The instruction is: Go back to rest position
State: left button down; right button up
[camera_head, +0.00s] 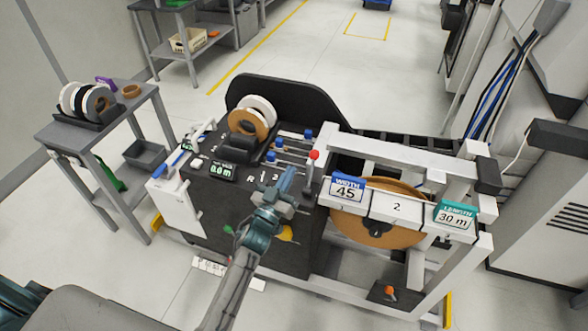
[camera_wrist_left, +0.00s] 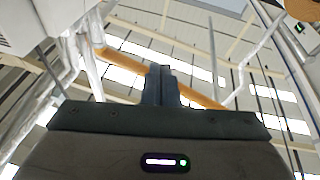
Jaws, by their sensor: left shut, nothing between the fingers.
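My left gripper (camera_head: 287,183) is in the middle of the head view, in front of the black control panel of the edge banding machine (camera_head: 231,191). Its arm comes up from the bottom of the picture. Its two fingers are together with nothing between them. In the left wrist view the shut fingers (camera_wrist_left: 161,84) point up toward the ceiling. From the head view I cannot tell whether the gripper touches the panel. A red-knobbed lever (camera_head: 314,156) stands just right of the fingertips. My right gripper does not show.
A large brown roll (camera_head: 372,232) sits in the white frame at right, with "WIDTH 45" (camera_head: 347,189) and "LENGTH 30 m" (camera_head: 455,214) signs. A grey side table (camera_head: 128,109) with tape rolls stands at left. Open floor (camera_head: 325,60) lies behind the machine.

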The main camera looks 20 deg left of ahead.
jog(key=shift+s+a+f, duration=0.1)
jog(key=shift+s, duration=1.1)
pick_arm(q)
jog(key=shift+s, duration=0.1)
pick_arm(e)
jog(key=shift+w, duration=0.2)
